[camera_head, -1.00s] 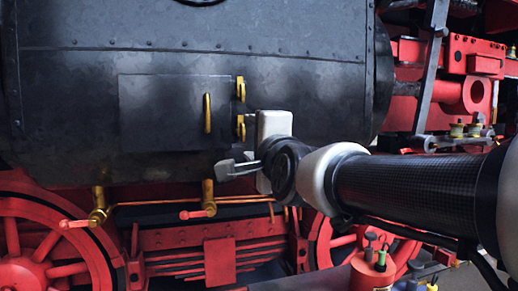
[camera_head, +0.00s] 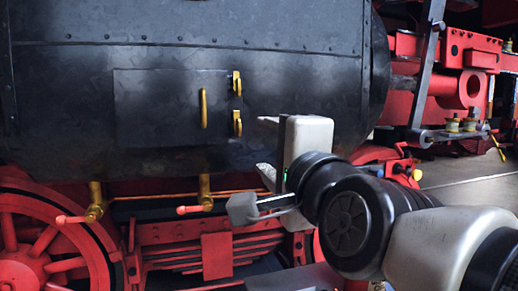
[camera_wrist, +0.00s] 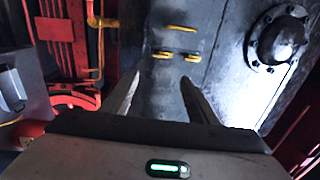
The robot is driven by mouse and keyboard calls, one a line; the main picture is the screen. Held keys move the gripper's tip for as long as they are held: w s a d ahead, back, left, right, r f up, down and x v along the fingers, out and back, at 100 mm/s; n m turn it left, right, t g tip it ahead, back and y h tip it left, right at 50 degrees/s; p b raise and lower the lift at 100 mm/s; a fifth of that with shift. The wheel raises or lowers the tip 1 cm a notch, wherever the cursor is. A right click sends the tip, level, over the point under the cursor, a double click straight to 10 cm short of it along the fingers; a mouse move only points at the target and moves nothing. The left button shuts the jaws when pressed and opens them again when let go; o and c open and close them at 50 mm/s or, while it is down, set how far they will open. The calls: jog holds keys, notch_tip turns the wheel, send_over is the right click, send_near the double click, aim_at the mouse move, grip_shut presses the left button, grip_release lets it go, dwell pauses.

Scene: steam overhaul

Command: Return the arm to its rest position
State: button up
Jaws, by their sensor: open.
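My gripper (camera_head: 264,147) is to the right of the closed hatch in the head view, with its two fingers apart and pointing left. Nothing is between the fingers. In the wrist view the two fingers (camera_wrist: 160,97) are also spread and empty, with the dark boiler side beyond them. My arm reaches in from the lower right of the head view, bent at a large black joint. The hatch (camera_head: 160,110) lies flat against the dark boiler. Its brass handle (camera_head: 204,109) and two brass hinges (camera_head: 237,123) also show in the wrist view, beyond the fingers.
Brass valves (camera_head: 96,203) with red levers stick out below the boiler (camera_head: 300,60). Red wheels (camera_head: 35,245) and a red frame are under it. Red machinery (camera_head: 450,80) stands at the right. Open floor (camera_head: 470,190) shows at the far right.

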jog(key=s+d+f+n+g+h, duration=0.2)
jog(key=s+d+f+n+g, duration=0.25)
jog(key=f, duration=0.45)
jog(key=s+d+f+n+g+h, duration=0.1)
jog(key=s+d+f+n+g, duration=0.3)
jog(key=f, duration=0.6)
jog(key=s+d+f+n+g+h, duration=0.2)
jog(key=s+d+f+n+g, duration=0.15)
jog(key=f+n, duration=0.4)
notch_tip(320, 180, up, 21)
jog(key=s+m+p, duration=0.1)
jog(key=p, duration=2.2)
jog(key=shift+s+a+f, duration=0.2)
